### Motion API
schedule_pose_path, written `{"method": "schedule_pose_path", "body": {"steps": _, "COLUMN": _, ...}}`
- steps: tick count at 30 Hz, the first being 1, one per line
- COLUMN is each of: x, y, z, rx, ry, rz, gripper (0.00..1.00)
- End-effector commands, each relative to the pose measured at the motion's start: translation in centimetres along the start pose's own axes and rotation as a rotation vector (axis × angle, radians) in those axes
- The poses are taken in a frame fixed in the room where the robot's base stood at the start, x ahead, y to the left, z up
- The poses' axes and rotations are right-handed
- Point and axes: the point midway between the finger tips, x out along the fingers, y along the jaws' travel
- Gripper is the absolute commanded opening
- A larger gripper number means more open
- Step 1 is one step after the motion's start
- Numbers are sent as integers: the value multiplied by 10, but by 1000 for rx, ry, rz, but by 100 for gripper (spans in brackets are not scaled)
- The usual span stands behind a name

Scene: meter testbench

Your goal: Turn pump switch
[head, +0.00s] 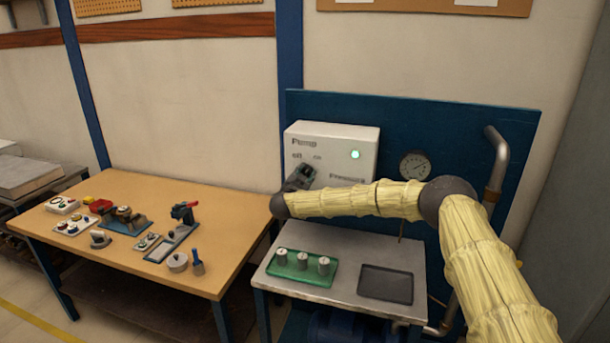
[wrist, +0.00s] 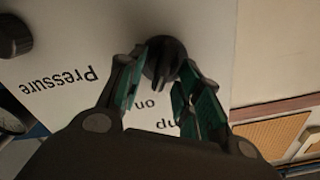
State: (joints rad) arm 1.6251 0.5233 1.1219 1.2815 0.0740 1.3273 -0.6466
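The pump switch is a dark round knob (wrist: 163,62) with a raised grip bar, on the white pump box (head: 355,140). In the wrist view, which shows the panel upside down, the knob lies between the fingertips of my gripper (wrist: 168,75). The green-padded fingers are apart, one on each side of the knob. The left fingertip looks very close to its edge; I cannot tell whether it touches. In the head view my gripper (head: 301,176) is in front of the box's lower left and hides the switch. A green lamp (head: 355,154) glows on the box.
A second dark knob (wrist: 12,37) sits by the "Pressure" label. A round gauge (head: 415,165) is on the blue backboard (head: 480,120). Below, a bench (head: 335,240) holds a green tray (head: 288,273) with metal cylinders and a dark tray (head: 386,285). A wooden table (head: 150,190) stands left.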

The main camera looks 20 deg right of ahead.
Motion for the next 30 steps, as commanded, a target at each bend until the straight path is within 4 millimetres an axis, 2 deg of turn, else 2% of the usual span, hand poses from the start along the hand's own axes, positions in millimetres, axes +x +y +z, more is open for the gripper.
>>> {"method": "schedule_pose_path", "body": {"steps": 2, "x": 0, "y": 0, "z": 0, "rx": 0, "ry": 0, "rz": 0, "gripper": 35}}
{"method": "schedule_pose_path", "body": {"steps": 6, "x": 0, "y": 0, "z": 0, "rx": 0, "ry": 0, "rz": 0, "gripper": 9}}
{"method": "schedule_pose_path", "body": {"steps": 8, "x": 0, "y": 0, "z": 0, "rx": 0, "ry": 0, "rz": 0, "gripper": 0}}
{"method": "schedule_pose_path", "body": {"steps": 20, "x": 0, "y": 0, "z": 0, "rx": -20, "ry": 2, "rz": 0, "gripper": 0}}
{"method": "schedule_pose_path", "body": {"steps": 30, "x": 0, "y": -1, "z": -1, "rx": -141, "ry": 4, "rz": -1, "gripper": 0}}
